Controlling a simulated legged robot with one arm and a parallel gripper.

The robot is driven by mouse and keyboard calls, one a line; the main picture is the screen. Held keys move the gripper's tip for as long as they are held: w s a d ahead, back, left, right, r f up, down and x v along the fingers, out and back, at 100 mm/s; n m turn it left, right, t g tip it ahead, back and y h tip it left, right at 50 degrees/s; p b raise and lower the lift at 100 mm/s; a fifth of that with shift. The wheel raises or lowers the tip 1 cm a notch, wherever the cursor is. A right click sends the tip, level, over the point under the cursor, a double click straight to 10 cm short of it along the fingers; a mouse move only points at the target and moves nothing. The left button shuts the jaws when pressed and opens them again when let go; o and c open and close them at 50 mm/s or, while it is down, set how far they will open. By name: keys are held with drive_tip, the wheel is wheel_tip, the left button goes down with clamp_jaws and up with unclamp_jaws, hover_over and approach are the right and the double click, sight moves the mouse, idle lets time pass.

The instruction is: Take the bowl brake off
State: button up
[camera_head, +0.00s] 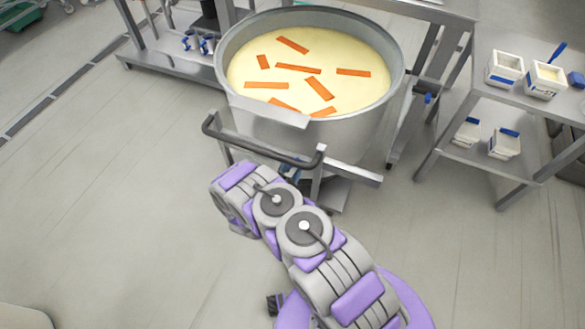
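The large steel bowl (250,122) stands at the upper middle, on a frame with a dark push handle (262,152) on its near side. It holds pale yellow filling with several flat orange strips (298,69) on top. My purple and grey arm (325,260) reaches from the lower right toward the handle and covers part of the bowl's lower frame. I cannot make out the gripper's fingers. A small blue part (290,172) shows between the arm and the handle; I cannot tell whether it is the brake.
A steel table (490,110) on the right bears white tubs (503,70) with blue labels, and more tubs stand on its lower shelf. A steel rack (165,60) stands at the upper left. The floor (110,210) at left is clear, with a drain channel along it.

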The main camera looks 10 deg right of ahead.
drive_tip(key=shift+w+a, duration=0.1)
drive_tip(key=shift+w, duration=0.35)
drive_tip(key=shift+d, duration=0.25)
drive_tip(key=c, duration=0.4)
drive_tip(key=shift+a, duration=0.1)
clamp_jaws()
